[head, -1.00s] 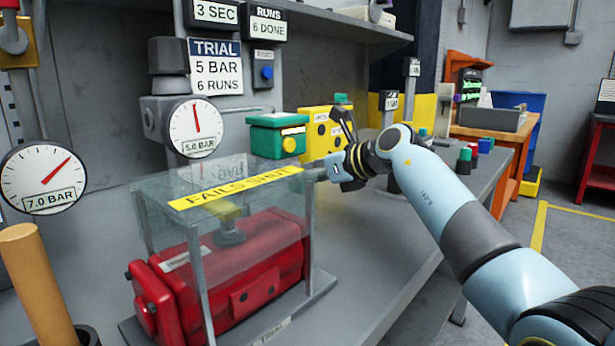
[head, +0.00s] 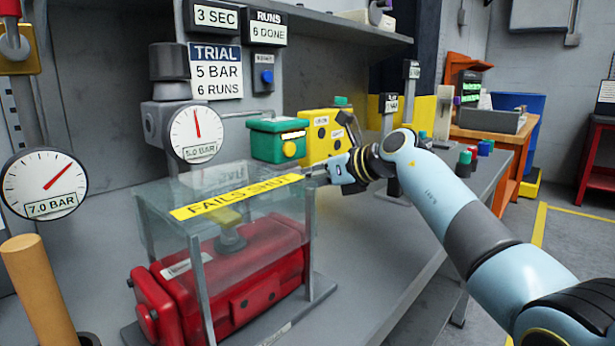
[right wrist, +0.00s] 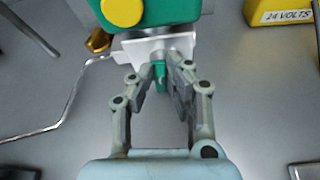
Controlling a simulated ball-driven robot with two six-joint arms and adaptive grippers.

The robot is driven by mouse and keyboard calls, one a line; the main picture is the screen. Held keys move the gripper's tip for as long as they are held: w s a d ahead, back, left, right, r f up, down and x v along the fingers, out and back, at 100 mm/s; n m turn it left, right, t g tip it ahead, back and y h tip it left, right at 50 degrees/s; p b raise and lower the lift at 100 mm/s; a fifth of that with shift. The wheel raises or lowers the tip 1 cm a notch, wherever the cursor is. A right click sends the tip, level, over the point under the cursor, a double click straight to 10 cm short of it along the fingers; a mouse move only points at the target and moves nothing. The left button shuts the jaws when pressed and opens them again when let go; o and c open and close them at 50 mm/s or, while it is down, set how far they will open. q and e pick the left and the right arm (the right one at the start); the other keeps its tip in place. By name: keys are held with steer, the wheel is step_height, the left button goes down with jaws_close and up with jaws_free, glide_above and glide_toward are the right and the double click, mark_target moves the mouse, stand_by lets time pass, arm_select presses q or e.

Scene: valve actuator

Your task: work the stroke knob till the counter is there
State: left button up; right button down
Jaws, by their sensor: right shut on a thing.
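A green box with a round yellow front (head: 278,138) stands at the back of the bench; it fills the top of the right wrist view (right wrist: 175,12). My right gripper (right wrist: 163,82) is shut on a small green knob (right wrist: 160,76) at a pale metal bracket below that box. Whether this is the stroke knob is not readable. In the head view the right gripper (head: 322,174) is at the guard's right rear corner and its fingertips are hard to see. The RUNS counter (head: 268,29) reads 6 DONE. The trial card (head: 216,71) reads 5 BAR, 6 RUNS. My left gripper is out of view.
A clear guard with a yellow FAILS SHUT strip (head: 236,196) covers a red actuator (head: 230,268). The dials (head: 196,133) and (head: 44,184) read 5.0 BAR and 7.0 BAR. A yellow box (head: 326,133) stands right of the green one. A small blue button (head: 266,76) is under the counter.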

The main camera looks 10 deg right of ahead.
steer(key=shift+w+d+f+m+g+y, duration=0.15)
steer(key=shift+d+m+g+y, duration=0.15)
steer(key=shift+m+y, duration=0.5)
steer(key=shift+w+d+f+m+g+y, duration=0.1)
steer(key=shift+w+d+m+g+y, duration=0.3)
steer(key=shift+m, duration=0.7)
steer(key=shift+s+a, duration=0.2)
steer(key=c, duration=1.3)
jaws_free()
steer(key=shift+c, duration=0.2)
steer(key=v, duration=1.2)
steer(key=shift+s+f, duration=0.1)
